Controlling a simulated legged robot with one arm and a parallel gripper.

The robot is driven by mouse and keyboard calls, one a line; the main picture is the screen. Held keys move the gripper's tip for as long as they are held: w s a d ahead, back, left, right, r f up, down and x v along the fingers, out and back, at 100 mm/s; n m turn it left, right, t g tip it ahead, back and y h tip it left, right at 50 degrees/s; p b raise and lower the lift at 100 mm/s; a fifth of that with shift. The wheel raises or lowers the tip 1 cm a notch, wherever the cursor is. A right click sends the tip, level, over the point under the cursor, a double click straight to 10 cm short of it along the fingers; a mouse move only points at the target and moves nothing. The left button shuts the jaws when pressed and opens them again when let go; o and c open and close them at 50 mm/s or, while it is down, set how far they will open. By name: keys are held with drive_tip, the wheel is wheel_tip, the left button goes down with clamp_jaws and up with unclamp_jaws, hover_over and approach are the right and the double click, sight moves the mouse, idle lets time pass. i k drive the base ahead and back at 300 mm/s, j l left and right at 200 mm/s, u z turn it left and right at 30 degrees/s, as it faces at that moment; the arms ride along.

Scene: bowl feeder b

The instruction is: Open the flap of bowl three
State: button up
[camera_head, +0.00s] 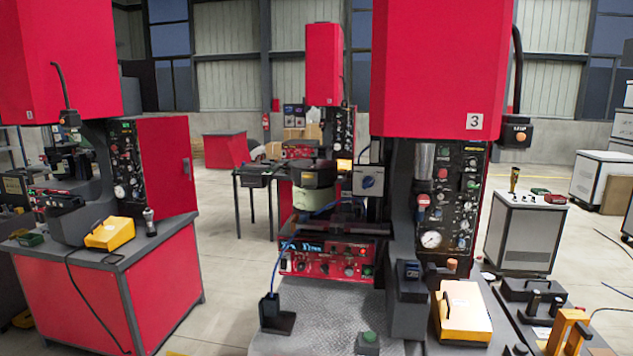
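A red machine (437,62) with a label "3" (475,121) fills the centre right. Left of its column is a round bowl (314,198), pale green below with a dark upper part (313,175). The bowl is partly hidden by dark machine parts in front of it. I cannot make out a separate flap or whether one is open or shut. My gripper is not in view, and nothing is seen touching the bowl.
A red control panel (325,260) sits below the bowl, above a grey metal worktop (320,315). A yellow-and-white box (462,311) stands at front right. Another red machine station (110,290) is at left. Open floor (225,265) lies between the stations.

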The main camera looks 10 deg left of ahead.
sight(309, 180)
drive_tip(key=i+j, duration=0.2)
drive_tip(key=j, duration=0.25)
drive_tip(key=i+j+u, duration=0.15)
drive_tip(key=j, duration=0.3)
drive_tip(key=i+j, duration=0.25)
drive_tip(key=j, duration=0.15)
drive_tip(key=u, duration=0.05)
